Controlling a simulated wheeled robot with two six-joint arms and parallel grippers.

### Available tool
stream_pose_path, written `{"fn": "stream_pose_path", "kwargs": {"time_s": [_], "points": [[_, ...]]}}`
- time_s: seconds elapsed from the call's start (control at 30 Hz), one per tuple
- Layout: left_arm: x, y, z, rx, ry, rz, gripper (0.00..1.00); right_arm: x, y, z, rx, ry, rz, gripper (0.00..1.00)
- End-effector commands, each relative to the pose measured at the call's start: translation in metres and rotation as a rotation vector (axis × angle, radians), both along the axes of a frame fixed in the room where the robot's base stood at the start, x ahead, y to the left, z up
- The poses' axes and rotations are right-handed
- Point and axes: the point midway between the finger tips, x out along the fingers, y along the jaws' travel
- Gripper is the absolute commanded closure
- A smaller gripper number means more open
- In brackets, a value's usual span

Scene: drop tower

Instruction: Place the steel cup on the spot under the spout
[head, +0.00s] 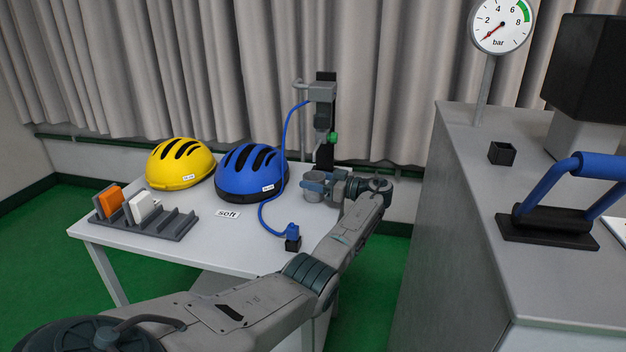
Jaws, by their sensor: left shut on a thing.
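The steel cup (313,191) is at the right end of the white table, in front of the black upright of the spout fixture. My left gripper (316,180) reaches in from the right of the cup and is shut on it. The cup looks upright; I cannot tell whether its base touches the table. The grey spout fixture (322,93) with a green knob (333,138) stands above and behind the cup. The spot under the spout is hidden by the cup and gripper. My right gripper is out of view.
The white table (190,248) also holds a yellow helmet (180,164), a blue helmet (245,174), a "soft" label (228,213) and a grey rack (150,222) with orange and white pieces. A grey cabinet (455,215) stands right.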

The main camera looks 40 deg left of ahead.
Motion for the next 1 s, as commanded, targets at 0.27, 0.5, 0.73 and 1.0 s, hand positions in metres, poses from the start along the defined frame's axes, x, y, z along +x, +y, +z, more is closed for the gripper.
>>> {"fn": "stream_pose_path", "kwargs": {"time_s": [0.27,0.5,0.73,1.0], "points": [[0.0,0.001,0.0,0.0,-0.001,0.0,0.19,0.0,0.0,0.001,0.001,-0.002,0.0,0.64],[0.001,-0.002,0.0,0.0,-0.001,-0.001,0.19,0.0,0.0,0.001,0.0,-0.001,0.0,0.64],[0.013,-0.035,-0.002,-0.001,0.0,-0.001,0.19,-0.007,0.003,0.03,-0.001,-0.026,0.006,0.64],[0.024,-0.067,-0.001,-0.001,0.0,0.0,0.19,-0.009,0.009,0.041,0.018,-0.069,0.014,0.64]]}}
